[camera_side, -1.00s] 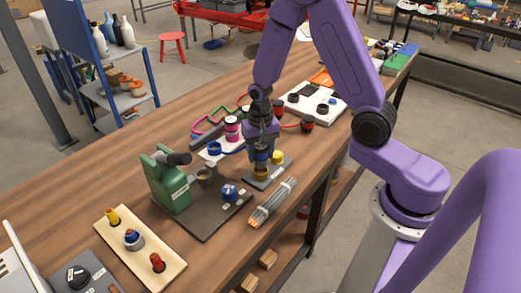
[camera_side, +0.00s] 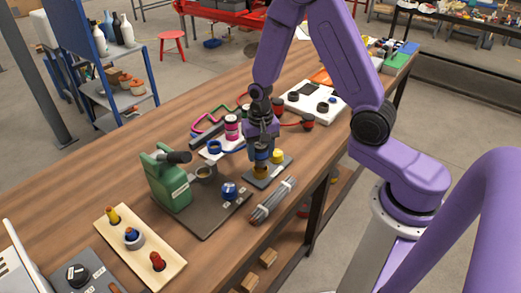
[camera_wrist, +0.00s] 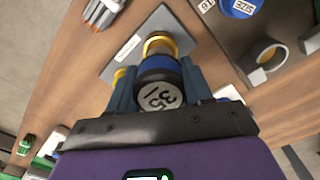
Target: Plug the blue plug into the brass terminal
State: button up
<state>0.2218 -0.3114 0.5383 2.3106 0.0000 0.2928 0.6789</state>
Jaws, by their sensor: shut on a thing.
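My gripper (camera_side: 261,148) is shut on the blue plug (camera_wrist: 160,84), a short cylinder with a blue band and a white numbered label. In the side view the blue plug (camera_side: 261,154) shows between the fingers, upright over the brass terminal (camera_side: 260,171). In the wrist view the rim of the brass terminal (camera_wrist: 160,43) shows just beyond the plug, which hides the rest of it. The terminal stands on a small grey plate (camera_wrist: 128,47). I cannot tell whether the plug is inside the terminal or only touching or above it.
A yellow part (camera_side: 278,155) stands beside the terminal. A bundle of rods (camera_side: 272,201) lies toward the front edge. A green pump (camera_side: 167,180) and a blue cap (camera_side: 229,190) are to the left. A white-and-pink part (camera_side: 232,127) and hoses are behind.

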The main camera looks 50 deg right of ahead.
jog(key=shift+f, duration=1.6)
dwell(0.4)
jog(key=o, duration=1.3)
jog(key=shift+o, duration=0.2)
jog(key=shift+r, duration=0.15)
notch_tip(320, 180, up, 17)
jog(key=shift+r, duration=0.1)
